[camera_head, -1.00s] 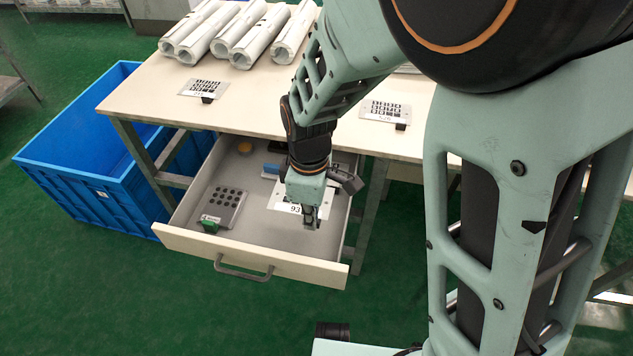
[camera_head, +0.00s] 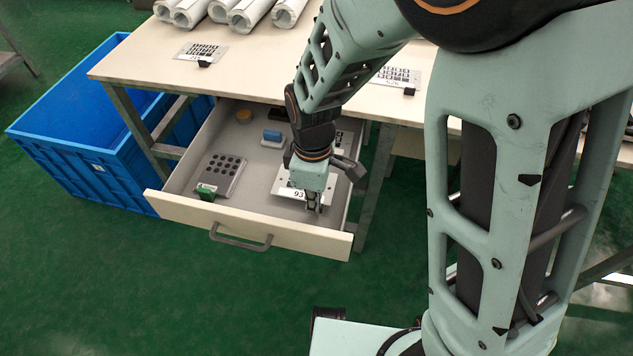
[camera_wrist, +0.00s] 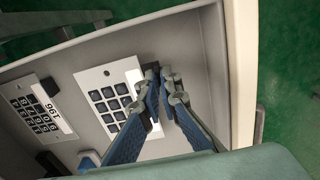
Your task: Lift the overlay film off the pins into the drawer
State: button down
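The overlay film (camera_head: 285,192), a pale plate with dark key cells and a label reading about "93", is inside the open drawer (camera_head: 174,185) near its right front. In the wrist view the film (camera_wrist: 84,82) lies beside my fingers, which cover its label. My gripper (camera_head: 314,209) points down at the film's front edge; in the wrist view its tips (camera_wrist: 161,74) are close together at a black tab. The film moves with it, so it looks shut on the tab. I cannot tell whether the film touches the drawer floor. No pins are visible.
A second film (camera_wrist: 38,112), labelled about "196", lies deeper in the drawer. A grey keypad (camera_head: 221,172) with a green tab (camera_head: 206,192), a blue block (camera_head: 272,136) and a yellow disc (camera_head: 234,121) are also inside. Two plates with black tabs and paper rolls (camera_head: 246,14) are on the table (camera_head: 135,68).

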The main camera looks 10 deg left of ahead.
jog(key=shift+f, duration=0.55)
jog(key=shift+f+b, duration=0.4)
jog(key=shift+b, duration=0.1)
jog(key=c, duration=2.1)
grip_release()
jog(key=shift+r, duration=0.1)
notch_tip(320, 180, up, 12)
jog(key=shift+f, duration=0.1)
